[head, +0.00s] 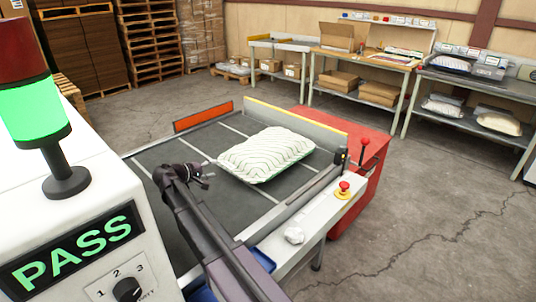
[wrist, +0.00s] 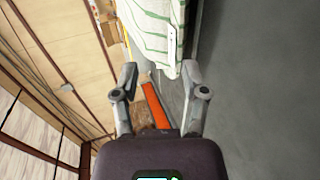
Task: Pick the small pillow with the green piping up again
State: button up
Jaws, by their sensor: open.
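The pillow (head: 265,152) is white with thin green stripes and a greenish edge. In the head view it lies flat on a dark grey belt surface. In the wrist view, part of the pillow (wrist: 152,28) shows beyond the fingertips, with a small white tag on its side. My gripper (head: 208,174) is just left of the pillow, apart from it. In the wrist view my gripper (wrist: 160,76) has its two fingers spread, with nothing between them. The pillow's far end is cut off in the wrist view.
An orange bar (head: 203,115) stands at the belt's far edge, and a yellow-topped rail (head: 297,122) runs behind the pillow. A grey rail and a red stop button (head: 344,187) are at the near right. A machine reading PASS (head: 75,245) stands at the left.

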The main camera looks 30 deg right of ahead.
aim_at(233, 170)
jog(key=shift+w+d+f+b, duration=0.3)
jog(key=shift+d+f+b, duration=0.45)
jog(key=shift+d+f, duration=0.05)
jog(key=shift+w+d+f+b, duration=0.25)
jog(key=shift+d+f+b, duration=0.5)
jog(key=shift+f, duration=0.05)
jog(key=shift+w+d+f+b, duration=0.3)
jog(key=shift+d+f+b, duration=0.45)
jog(key=shift+d+f, duration=0.05)
jog(key=shift+b+x, duration=0.8)
jog(key=shift+x, duration=1.75)
grip_shut()
jog(key=shift+r, duration=0.2)
notch_tip(233, 170, up, 15)
jog(key=g+y+p, duration=0.1)
jog(key=y+p, duration=0.2)
jog(key=p, duration=1.7)
jog(key=shift+f+y, duration=0.25)
jog(key=shift+y, duration=0.05)
